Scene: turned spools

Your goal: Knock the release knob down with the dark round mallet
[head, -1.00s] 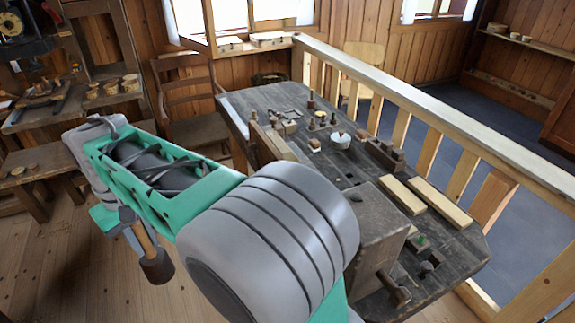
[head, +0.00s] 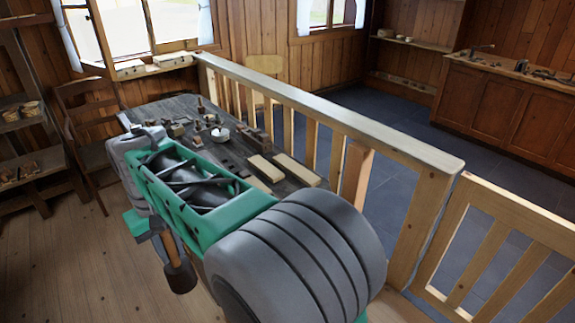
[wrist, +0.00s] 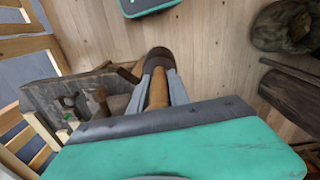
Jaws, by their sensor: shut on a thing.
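The mallet has a dark round head (head: 181,277) and an orange-brown wooden handle (head: 171,247). My gripper (wrist: 159,82) is shut on the handle (wrist: 157,92), and the dark head (wrist: 158,59) sticks out past the fingertips. In the head view the mallet hangs head down below my arm, left of the bench. In the wrist view a small green-topped part (wrist: 67,117) and a turned wooden piece (wrist: 99,96) show at the bench. I cannot tell which is the release knob. My arm hides the near end of the bench in the head view.
The dark workbench (head: 235,160) carries small turned pieces, a white-lidded pot (head: 220,134) and two pale boards (head: 297,170). A wooden railing (head: 330,115) runs along its right side. A chair (head: 88,125) stands at left. Open floor (head: 60,260) lies at lower left.

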